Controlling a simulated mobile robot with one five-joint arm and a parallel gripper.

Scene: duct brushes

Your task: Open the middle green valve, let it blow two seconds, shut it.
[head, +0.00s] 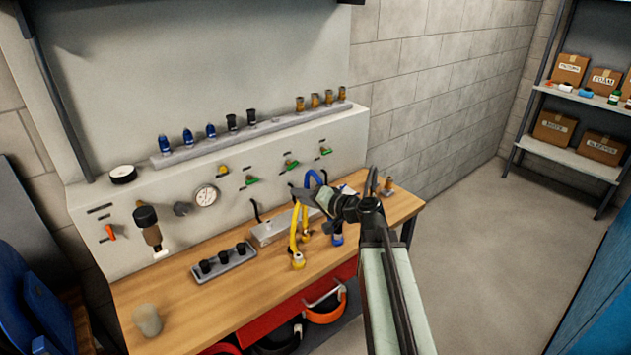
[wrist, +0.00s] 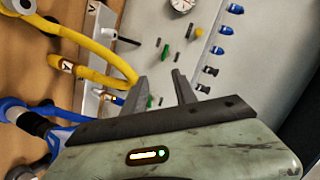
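Three green valves sit in a row on the sloped grey panel. The middle green valve (head: 291,164) is just above and behind my gripper (head: 303,193) in the head view. In the wrist view a green handle, which looks like the middle valve (wrist: 150,101), shows beside and between my gripper's fingers (wrist: 159,76). The fingers stand apart with nothing held between them. I cannot tell whether they touch the handle. The left green valve (head: 250,180) also shows in the wrist view (wrist: 166,55). The right green valve (head: 325,151) is hidden in the wrist view.
A yellow hose (head: 296,232) and a blue hose (head: 312,177) rise close to my gripper. A gauge (head: 206,196) and an orange-handled valve (head: 111,232) are further left on the panel. A black-tipped brush rack (head: 224,264) and a cup (head: 147,319) stand on the wooden bench.

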